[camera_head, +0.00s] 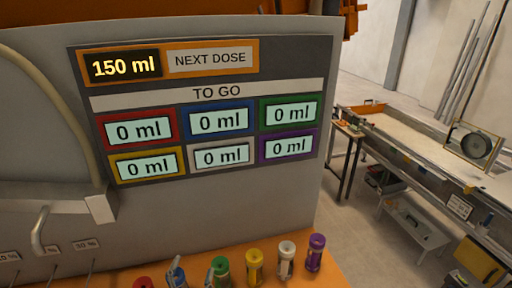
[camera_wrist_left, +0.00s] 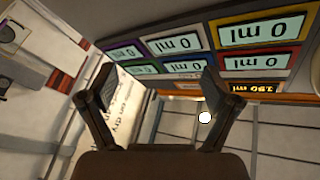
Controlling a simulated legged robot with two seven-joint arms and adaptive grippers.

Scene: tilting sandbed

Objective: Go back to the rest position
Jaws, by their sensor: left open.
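My left gripper (camera_wrist_left: 153,85) shows in the left wrist view with its two dark fingers spread wide and nothing between them. I cannot make it out clearly in the head view. My right gripper is in neither view. The dosing display (camera_head: 200,113) is on the grey panel in the head view. It reads 150 ml beside NEXT DOSE, and every coloured TO GO field reads 0 ml. The display also shows upside down in the left wrist view (camera_wrist_left: 210,47), beyond the fingers and apart from them.
Several coloured containers stand along the orange ledge below the panel, among them a green one (camera_head: 220,268), a yellow one (camera_head: 255,266) and a purple one (camera_head: 315,253). A metal hook (camera_head: 40,232) is at the lower left. A long bench (camera_head: 425,150) stands at right beyond open floor.

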